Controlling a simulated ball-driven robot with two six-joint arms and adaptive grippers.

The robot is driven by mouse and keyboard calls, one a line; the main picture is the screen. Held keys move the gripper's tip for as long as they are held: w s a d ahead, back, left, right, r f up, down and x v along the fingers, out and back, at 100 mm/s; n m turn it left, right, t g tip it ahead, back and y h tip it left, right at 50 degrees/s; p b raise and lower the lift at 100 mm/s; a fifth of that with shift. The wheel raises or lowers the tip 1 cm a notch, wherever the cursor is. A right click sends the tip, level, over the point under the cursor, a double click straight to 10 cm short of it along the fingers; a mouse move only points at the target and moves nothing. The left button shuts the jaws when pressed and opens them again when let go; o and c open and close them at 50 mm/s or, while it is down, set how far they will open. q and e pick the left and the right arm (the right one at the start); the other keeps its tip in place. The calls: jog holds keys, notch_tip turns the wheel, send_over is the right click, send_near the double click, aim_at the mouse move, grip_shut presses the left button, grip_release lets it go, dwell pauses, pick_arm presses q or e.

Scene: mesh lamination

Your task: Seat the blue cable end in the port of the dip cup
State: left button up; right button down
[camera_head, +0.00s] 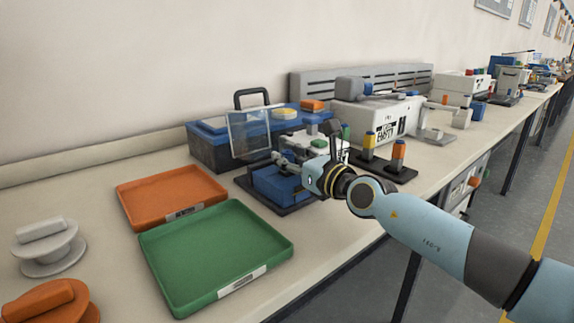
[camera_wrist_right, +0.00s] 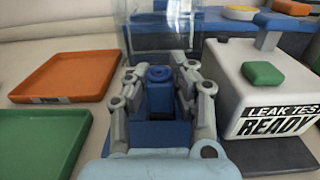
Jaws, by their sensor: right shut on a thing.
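My right gripper (camera_head: 285,162) reaches in over the blue fixture (camera_head: 272,186) on the bench; its two grey fingers (camera_wrist_right: 160,75) close around a dark blue piece with a round, holed top (camera_wrist_right: 158,74), in the right wrist view. This piece looks like the blue cable end. It stands upright between the fingers, and its lower end is hidden. A clear see-through panel or cup (camera_head: 250,132) stands just beyond the fingers and also shows in the right wrist view (camera_wrist_right: 165,28). I cannot tell for sure whether it is the dip cup, and no port is visible. My left gripper is out of view.
A white box labelled LEAK TEST READY (camera_wrist_right: 265,85) stands close right of the gripper. A green tray (camera_head: 205,255) and an orange tray (camera_head: 172,194) lie to the left. A blue case (camera_head: 208,150) stands behind.

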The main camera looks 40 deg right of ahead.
jog(key=shift+f, duration=0.1)
jog(key=c, duration=1.2)
grip_release()
jog(key=shift+o, duration=0.2)
jog(key=shift+r, duration=0.25)
jog(key=shift+s+p, duration=0.3)
jog(key=shift+s, duration=0.1)
jog(key=s, duration=0.3)
jog(key=s+p, duration=0.1)
jog(key=s, duration=0.2)
jog(key=s+d+p, duration=0.1)
jog(key=s, duration=0.3)
jog(key=shift+s, duration=0.6)
